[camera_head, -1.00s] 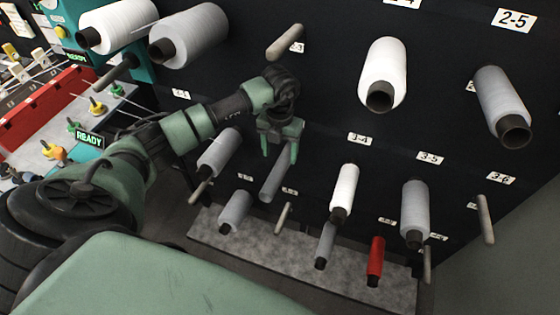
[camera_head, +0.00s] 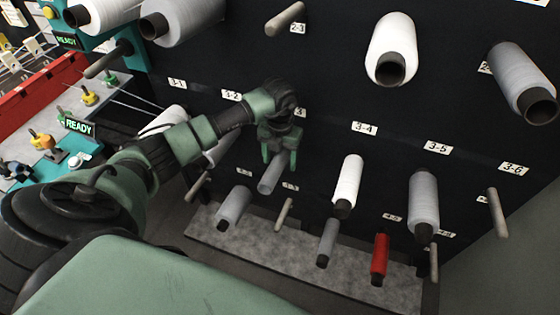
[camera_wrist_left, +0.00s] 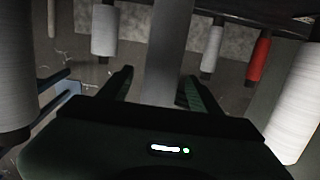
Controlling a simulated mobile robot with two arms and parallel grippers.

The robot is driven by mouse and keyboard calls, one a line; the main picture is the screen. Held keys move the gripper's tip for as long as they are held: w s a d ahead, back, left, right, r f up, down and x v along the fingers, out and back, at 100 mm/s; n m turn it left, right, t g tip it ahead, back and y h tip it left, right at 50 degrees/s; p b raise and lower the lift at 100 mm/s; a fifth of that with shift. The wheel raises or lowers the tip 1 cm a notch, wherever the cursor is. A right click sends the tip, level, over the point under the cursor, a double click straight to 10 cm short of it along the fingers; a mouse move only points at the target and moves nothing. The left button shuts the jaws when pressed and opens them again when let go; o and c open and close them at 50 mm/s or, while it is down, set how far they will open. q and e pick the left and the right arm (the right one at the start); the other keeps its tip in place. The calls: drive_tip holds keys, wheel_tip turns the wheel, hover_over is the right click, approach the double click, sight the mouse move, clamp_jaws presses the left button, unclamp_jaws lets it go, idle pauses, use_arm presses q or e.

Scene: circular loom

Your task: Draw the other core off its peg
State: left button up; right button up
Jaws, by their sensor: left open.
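The core (camera_head: 270,178) is a bare grey tube on the rack's 3-3 position, with its free end pointing down toward me. My left gripper (camera_head: 280,160) is at the core, with its two green fingers open. In the left wrist view, the grey tube (camera_wrist_left: 166,50) runs between the two open fingers of the gripper (camera_wrist_left: 159,78). Whether either finger touches it cannot be told. The peg inside the core is hidden. My right gripper is not in view.
White and grey spools surround it, including a white spool (camera_head: 347,185) to the right and a grey spool (camera_head: 234,207) below left. A red spool (camera_head: 380,258) hangs lower right. An empty peg (camera_head: 284,214) is just below. A grey slab (camera_head: 270,255) lies beneath.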

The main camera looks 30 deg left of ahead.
use_arm(q)
clamp_jaws()
